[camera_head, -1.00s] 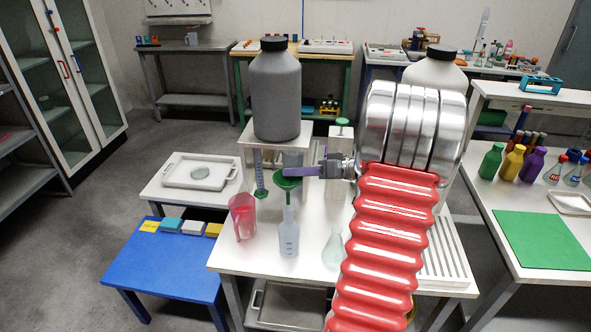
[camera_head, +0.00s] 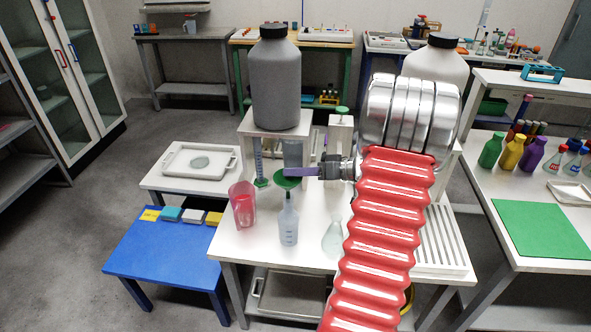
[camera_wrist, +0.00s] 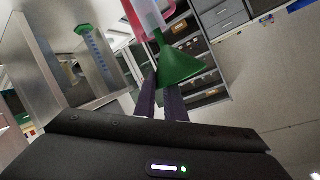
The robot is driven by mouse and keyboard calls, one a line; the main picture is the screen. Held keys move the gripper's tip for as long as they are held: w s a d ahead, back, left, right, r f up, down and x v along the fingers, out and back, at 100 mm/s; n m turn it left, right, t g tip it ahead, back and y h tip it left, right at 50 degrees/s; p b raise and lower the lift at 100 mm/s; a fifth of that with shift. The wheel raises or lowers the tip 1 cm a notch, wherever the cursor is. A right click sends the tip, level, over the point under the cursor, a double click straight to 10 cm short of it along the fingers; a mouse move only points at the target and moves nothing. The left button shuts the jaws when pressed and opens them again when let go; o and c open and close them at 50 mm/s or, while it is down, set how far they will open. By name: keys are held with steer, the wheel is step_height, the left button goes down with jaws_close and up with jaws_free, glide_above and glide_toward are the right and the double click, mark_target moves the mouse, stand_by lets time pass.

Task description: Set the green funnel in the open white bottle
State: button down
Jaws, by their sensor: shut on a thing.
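The green funnel (camera_head: 286,182) hangs wide end up at the tips of my gripper (camera_head: 303,172), whose purple fingers are shut on it. It also shows in the wrist view (camera_wrist: 182,67), just beyond my gripper (camera_wrist: 160,88). The open white bottle (camera_head: 288,226) stands upright on the white table, directly below the funnel. The bottle shows at the top of the wrist view (camera_wrist: 146,12), with the funnel's spout at its mouth. I cannot tell how far the spout is inside the neck.
A red beaker (camera_head: 243,205) stands left of the bottle and a clear flask (camera_head: 333,238) right of it. Behind, a large grey bottle (camera_head: 274,82) stands on a raised white stand (camera_head: 246,130). A slotted white rack (camera_head: 440,245) lies at the right.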

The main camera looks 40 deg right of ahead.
steer(key=shift+f, duration=0.95)
steer(key=c, duration=1.7)
jaws_free()
steer(key=shift+c, duration=0.2)
steer(key=shift+s, duration=0.1)
steer(key=v, duration=1.3)
steer(key=shift+s+d, duration=0.2)
steer(key=shift+s, duration=0.1)
